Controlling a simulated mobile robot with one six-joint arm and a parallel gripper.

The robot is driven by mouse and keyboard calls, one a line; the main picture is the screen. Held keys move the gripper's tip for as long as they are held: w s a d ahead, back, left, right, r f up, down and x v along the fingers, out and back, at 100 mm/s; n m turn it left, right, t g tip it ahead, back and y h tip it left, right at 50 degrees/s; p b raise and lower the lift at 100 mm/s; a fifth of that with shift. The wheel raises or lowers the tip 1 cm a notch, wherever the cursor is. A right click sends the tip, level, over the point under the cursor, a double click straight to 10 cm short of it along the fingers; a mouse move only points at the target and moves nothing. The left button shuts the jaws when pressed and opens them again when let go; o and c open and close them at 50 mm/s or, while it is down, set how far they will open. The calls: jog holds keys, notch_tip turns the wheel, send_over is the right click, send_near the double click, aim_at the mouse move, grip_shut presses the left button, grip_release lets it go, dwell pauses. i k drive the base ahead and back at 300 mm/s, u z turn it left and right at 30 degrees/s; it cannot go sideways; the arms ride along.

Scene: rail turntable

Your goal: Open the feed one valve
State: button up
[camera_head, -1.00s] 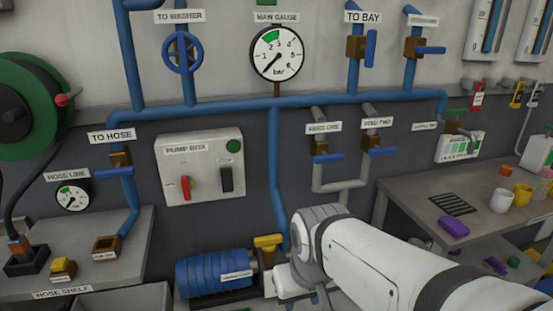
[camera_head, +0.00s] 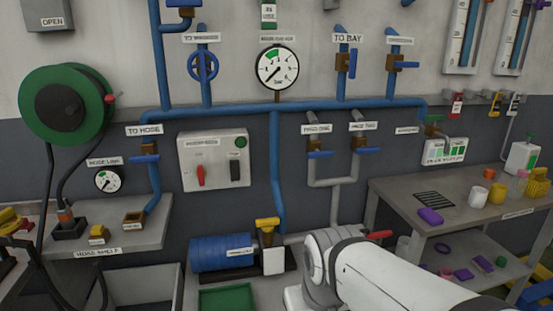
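The feed one valve has a blue lever (camera_head: 321,155) on a brown body (camera_head: 313,144), below its white label (camera_head: 317,128). The lever lies about level, across the upright grey pipe. To its right is the similar feed two valve (camera_head: 358,142), its blue lever also about level. My white arm (camera_head: 395,275) reaches in from the lower right, below and in front of these valves. My gripper cannot be made out. Nothing of mine touches the feed one lever.
The main gauge (camera_head: 277,67) hangs above the blue header pipe (camera_head: 230,113). The pump box (camera_head: 214,158) is left of the valves. A blue pump (camera_head: 221,252) stands below, and a grey table (camera_head: 400,195) at the right. The space before the feed valves looks clear.

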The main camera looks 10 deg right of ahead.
aim_at(317, 154)
jog(key=z, duration=0.2)
jog(key=i, duration=0.85)
jog(key=u, duration=0.1)
